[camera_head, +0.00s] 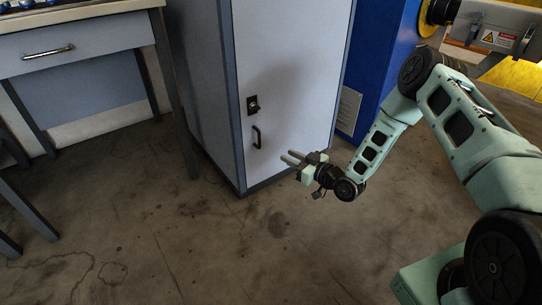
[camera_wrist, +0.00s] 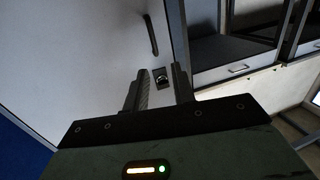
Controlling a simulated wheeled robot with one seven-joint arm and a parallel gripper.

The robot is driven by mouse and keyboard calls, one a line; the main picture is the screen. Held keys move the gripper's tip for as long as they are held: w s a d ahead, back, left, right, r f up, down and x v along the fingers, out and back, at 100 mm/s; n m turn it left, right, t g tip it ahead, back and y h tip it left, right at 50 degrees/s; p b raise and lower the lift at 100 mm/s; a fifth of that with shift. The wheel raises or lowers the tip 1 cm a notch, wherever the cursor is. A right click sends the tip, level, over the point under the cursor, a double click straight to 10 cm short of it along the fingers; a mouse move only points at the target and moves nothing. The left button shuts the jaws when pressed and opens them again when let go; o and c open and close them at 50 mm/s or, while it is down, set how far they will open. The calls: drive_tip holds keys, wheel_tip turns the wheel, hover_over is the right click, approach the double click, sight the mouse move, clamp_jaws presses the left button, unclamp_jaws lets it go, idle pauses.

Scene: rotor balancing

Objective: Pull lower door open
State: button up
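The tall grey cabinet's door (camera_head: 290,60) looks closed. Its dark bar handle (camera_head: 257,137) is low on the door, near the left edge, below a small black latch plate (camera_head: 252,104). My gripper (camera_head: 287,156) is in front of the door, to the right of and slightly below the handle in the head view, with its fingers apart and nothing between them. In the wrist view, my gripper (camera_wrist: 159,68) also shows open. The latch plate (camera_wrist: 161,77) appears between its fingers, and the handle (camera_wrist: 151,35) lies beyond the fingertips. I see no contact with the handle.
A workbench with a drawer (camera_head: 60,48) stands left of the cabinet. A blue cabinet (camera_head: 380,60) with a vent stands on the right, and yellow machinery (camera_head: 515,72) is behind my arm. The stained concrete floor (camera_head: 200,250) in front is clear.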

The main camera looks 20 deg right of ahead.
sight(260, 141)
drive_tip(key=shift+t, duration=0.4)
drive_tip(key=b+x, duration=0.2)
drive_tip(key=x, duration=0.3)
drive_tip(key=f+b+x, duration=0.1)
drive_tip(key=b+x, duration=0.2)
drive_tip(key=x, duration=0.1)
drive_tip(key=b+x, duration=0.2)
drive_tip(key=x, duration=0.3)
drive_tip(key=shift+w+d+f, duration=0.25)
drive_tip(key=shift+w+f, duration=0.15)
drive_tip(key=shift+w, duration=0.1)
drive_tip(key=shift+w+a+r+b, duration=0.15)
drive_tip(key=shift+w+a+b, duration=0.2)
drive_tip(key=shift+w, duration=0.25)
clamp_jaws()
